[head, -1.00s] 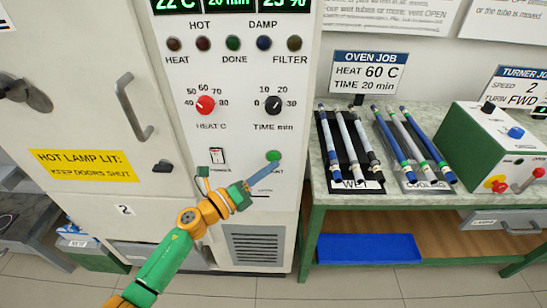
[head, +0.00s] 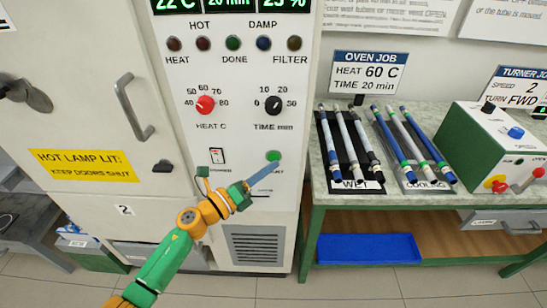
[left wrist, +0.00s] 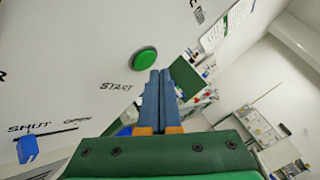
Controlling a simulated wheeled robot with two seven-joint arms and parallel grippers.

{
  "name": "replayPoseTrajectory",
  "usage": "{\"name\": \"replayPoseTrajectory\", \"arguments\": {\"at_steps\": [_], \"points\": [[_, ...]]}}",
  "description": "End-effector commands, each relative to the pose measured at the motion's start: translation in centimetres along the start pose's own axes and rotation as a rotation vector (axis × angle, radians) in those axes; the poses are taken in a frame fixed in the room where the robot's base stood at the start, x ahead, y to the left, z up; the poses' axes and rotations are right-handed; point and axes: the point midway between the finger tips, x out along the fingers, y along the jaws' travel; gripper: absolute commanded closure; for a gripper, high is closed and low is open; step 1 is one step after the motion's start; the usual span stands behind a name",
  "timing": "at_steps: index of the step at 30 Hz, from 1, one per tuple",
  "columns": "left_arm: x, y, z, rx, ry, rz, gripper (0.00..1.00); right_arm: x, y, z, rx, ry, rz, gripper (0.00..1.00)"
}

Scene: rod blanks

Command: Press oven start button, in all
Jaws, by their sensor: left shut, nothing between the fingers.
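The green round start button (head: 274,155) is on the white oven panel (head: 240,60), below the time knob. It also shows in the left wrist view (left wrist: 145,60), above the word START. My left gripper (head: 273,166) is shut and empty, its blue fingers pointing up at the panel just below the button. In the left wrist view the fingertips (left wrist: 160,74) lie just to the lower right of the button. I cannot tell whether they touch it. My right gripper is not in view.
The panel has a power switch (head: 217,156), a red heat knob (head: 205,104), a black time knob (head: 273,104) and a row of dark lamps. A door handle (head: 133,107) stands out at left. A green bench with rods (head: 413,140) stands at right.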

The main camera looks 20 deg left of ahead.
Motion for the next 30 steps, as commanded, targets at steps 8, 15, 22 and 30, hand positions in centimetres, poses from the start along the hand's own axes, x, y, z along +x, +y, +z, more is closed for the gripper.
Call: {"name": "replayPoseTrajectory", "arguments": {"at_steps": [8, 15, 22, 30], "points": [[0.09, 0.08, 0.05, 0.001, 0.000, 0.000, 1.00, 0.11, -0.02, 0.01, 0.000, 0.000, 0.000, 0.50], [0.61, 0.45, 0.42, 0.000, 0.000, 0.000, 1.00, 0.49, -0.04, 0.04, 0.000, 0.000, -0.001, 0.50], [0.60, 0.42, 0.44, 0.000, 0.000, 0.000, 1.00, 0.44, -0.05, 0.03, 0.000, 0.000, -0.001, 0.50], [0.76, 0.56, 0.52, 0.000, 0.000, 0.000, 1.00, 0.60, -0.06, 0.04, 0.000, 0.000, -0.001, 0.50]]}}
